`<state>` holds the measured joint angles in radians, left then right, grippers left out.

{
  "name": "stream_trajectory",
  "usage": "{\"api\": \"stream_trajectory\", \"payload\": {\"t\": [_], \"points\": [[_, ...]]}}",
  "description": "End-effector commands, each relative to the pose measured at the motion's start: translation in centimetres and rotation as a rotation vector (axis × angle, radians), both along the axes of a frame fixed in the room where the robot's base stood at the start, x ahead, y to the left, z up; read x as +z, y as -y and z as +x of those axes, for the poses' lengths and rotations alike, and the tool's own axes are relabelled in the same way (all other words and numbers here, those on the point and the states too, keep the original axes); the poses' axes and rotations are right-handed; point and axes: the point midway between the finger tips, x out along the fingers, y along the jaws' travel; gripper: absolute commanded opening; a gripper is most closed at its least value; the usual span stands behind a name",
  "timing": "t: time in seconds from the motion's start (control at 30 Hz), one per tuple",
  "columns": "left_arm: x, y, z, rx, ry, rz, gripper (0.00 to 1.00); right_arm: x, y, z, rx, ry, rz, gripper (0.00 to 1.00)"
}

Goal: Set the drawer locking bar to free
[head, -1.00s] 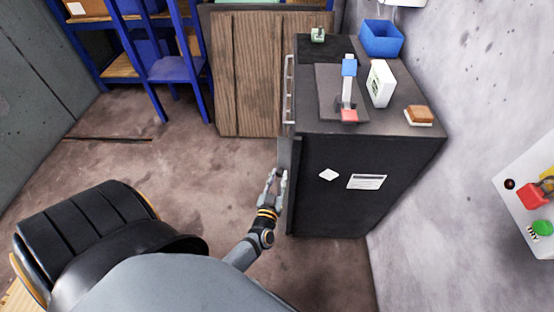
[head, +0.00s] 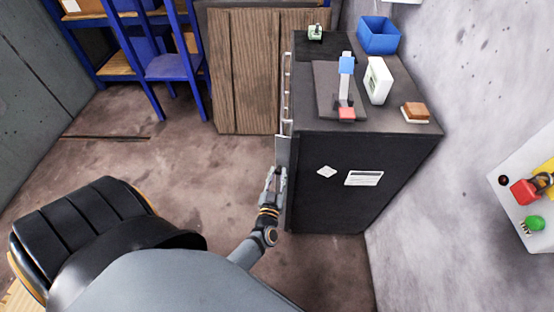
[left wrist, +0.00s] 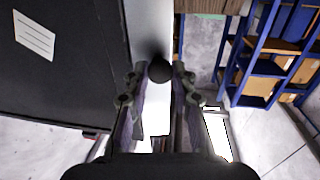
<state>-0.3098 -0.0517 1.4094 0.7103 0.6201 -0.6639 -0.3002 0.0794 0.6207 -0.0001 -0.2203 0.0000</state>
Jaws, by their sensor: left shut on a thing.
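The black drawer cabinet (head: 340,205) stands right of centre in the head view, with its drawer front facing left. The locking bar (head: 282,150) is a grey upright strip along the near edge of that front. It shows as a pale strip in the left wrist view (left wrist: 140,25). A dark round knob (left wrist: 159,71) stands in front of the strip. My left gripper (head: 275,176) is at the bar's lower part, its fingers shut on the knob between them (left wrist: 158,84). The bar's lower end is hidden behind the gripper. My right gripper is not seen.
On the cabinet top are a clamp-like device (head: 346,88), a white box (head: 378,80), a blue bin (head: 379,36) and a brown block (head: 416,110). Floor left of the cabinet is clear.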

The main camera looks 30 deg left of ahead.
Motion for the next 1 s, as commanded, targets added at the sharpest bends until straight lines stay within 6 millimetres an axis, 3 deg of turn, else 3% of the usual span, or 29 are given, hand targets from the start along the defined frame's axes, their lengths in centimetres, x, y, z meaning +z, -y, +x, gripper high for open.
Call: {"api": "stream_trajectory", "payload": {"t": [0.67, 0.7, 0.87, 1.0], "points": [[-0.07, 0.13, 0.03, -0.003, -0.003, -0.001, 0.00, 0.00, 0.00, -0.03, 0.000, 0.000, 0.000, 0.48], [-0.07, 0.13, 0.03, -0.003, -0.003, -0.001, 0.27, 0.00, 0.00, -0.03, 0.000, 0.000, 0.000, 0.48], [-0.05, 0.09, 0.03, -0.002, -0.002, -0.001, 0.48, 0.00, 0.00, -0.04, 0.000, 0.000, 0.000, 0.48], [-0.03, 0.06, 0.02, -0.001, -0.001, 0.000, 0.48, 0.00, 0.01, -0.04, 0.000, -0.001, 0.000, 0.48]]}}
